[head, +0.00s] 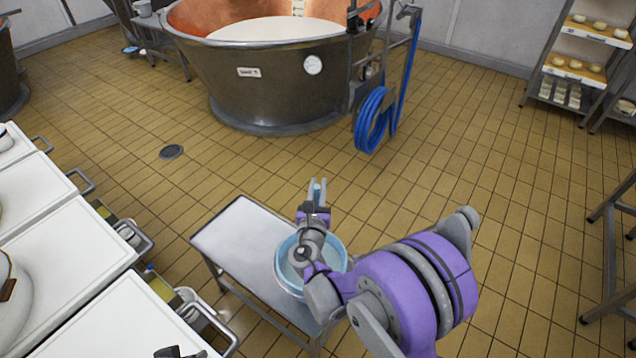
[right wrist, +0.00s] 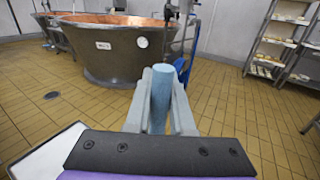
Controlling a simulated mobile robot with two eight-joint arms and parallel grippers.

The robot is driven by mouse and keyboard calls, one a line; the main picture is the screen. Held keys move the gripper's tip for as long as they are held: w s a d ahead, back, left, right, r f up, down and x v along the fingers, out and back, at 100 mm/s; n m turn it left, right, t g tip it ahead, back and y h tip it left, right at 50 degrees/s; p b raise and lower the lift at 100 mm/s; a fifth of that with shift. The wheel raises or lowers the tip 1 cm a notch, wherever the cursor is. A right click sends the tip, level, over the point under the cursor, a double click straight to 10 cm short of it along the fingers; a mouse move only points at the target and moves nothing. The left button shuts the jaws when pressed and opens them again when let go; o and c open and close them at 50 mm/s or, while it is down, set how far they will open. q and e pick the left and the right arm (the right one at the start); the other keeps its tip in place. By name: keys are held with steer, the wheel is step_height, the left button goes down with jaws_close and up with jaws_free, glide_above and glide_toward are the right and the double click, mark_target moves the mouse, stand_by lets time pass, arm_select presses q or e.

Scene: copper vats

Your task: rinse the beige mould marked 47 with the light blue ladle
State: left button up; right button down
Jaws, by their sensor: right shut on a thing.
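My right gripper (head: 317,190) is over the far side of a small bench, past the bucket. It is shut on the light blue ladle, whose upright round handle (right wrist: 161,88) shows between the fingers in the right wrist view. The ladle's bowl is not visible. A light blue bucket (head: 283,277) with pale liquid stands on the bench (head: 232,232), partly hidden by my right arm. A dark grey piece at the bottom edge of the head view seems to be my left gripper (head: 180,352); its fingers cannot be made out. No mould marked 47 can be made out.
White-topped tables (head: 75,250) with metal handles line the left. A large copper vat (head: 270,85) stands at the back, with a coiled blue hose (head: 372,120) beside it. Shelves (head: 575,65) hold cheeses at the right. The tiled floor between is open, with a round drain (head: 171,152).

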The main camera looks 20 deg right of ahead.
step_height(320, 180, down, 12)
steer(key=b, duration=0.9)
steer(key=shift+r, duration=0.1)
stand_by(0.5)
step_height(320, 180, up, 21)
steer(key=p, duration=1.3)
